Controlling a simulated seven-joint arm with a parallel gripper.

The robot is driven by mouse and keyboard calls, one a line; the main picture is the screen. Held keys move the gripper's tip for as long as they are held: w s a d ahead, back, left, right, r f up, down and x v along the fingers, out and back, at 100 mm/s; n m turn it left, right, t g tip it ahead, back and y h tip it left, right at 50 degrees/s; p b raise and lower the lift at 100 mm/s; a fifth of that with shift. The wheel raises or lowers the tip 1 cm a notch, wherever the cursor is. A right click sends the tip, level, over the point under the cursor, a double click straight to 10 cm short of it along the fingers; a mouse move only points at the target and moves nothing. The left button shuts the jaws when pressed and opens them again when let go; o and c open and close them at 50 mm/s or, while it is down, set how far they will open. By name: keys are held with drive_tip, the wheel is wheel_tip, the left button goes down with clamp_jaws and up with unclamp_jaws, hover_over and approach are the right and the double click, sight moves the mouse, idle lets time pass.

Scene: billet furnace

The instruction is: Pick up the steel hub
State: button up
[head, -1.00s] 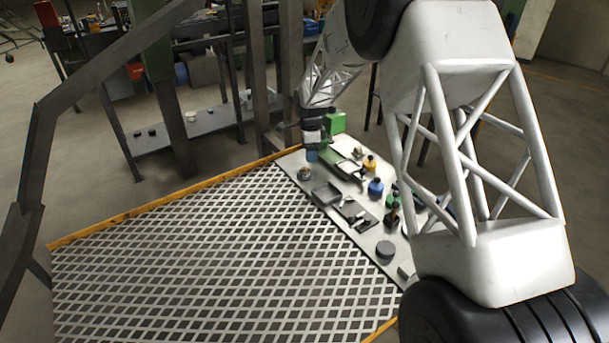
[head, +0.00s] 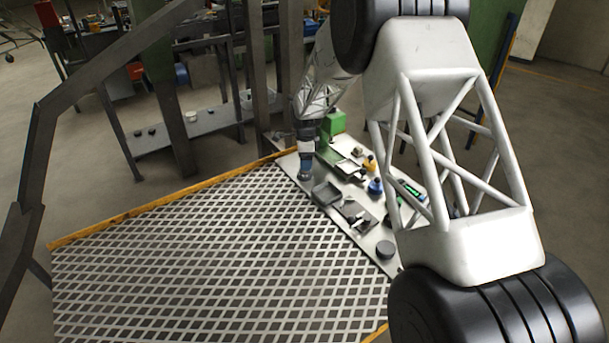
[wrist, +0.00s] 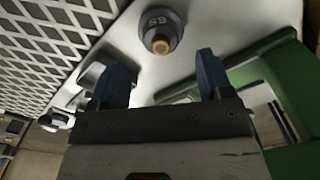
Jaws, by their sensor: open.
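The steel hub (wrist: 160,32) is a round grey piece with a brass-coloured centre and markings on its face. It sits on the pale bench top at the upper middle of the wrist view. My gripper (wrist: 162,78) is open, its two blue fingers apart with nothing between them. The hub lies just beyond the fingertips, roughly centred between them and not touched.
A green block (head: 333,123) stands behind. A metal mesh (head: 220,260) borders the bench on the left.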

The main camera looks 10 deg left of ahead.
sight(305, 173)
drive_tip(key=shift+f, duration=0.2)
drive_tip(key=shift+f, duration=2.5)
drive_tip(key=c, duration=1.3)
